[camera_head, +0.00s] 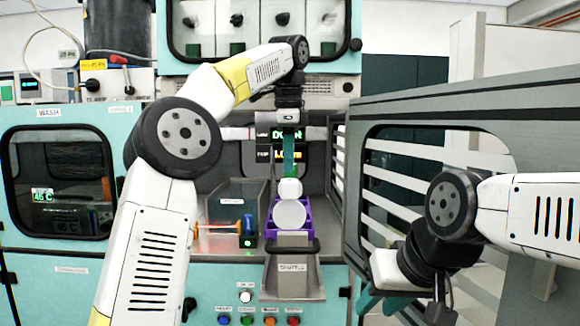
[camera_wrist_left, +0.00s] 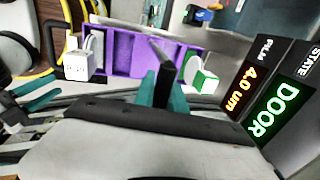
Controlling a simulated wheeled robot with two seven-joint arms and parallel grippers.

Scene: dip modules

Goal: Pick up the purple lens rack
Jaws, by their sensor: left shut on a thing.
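The purple lens rack (camera_head: 307,221) sits at the top of the grey shuttle (camera_head: 293,280), below my left gripper (camera_head: 289,168). White round lens parts (camera_head: 289,214) cover much of the rack's front in the head view. In the left wrist view the purple rack (camera_wrist_left: 123,55) lies across the top, with a white piece at each end. The teal fingers of my left gripper (camera_wrist_left: 163,98) are closed on a thin dark upright part at the rack's middle. My right gripper (camera_head: 385,300) hangs at lower right, partly hidden; its opening is unclear.
A grey bin (camera_head: 243,195) and a small block with an orange-handled tool (camera_head: 247,240) stand left of the rack. A slatted grey door panel (camera_head: 385,190) stands to the right. Displays are behind, and coloured buttons (camera_head: 270,320) are below.

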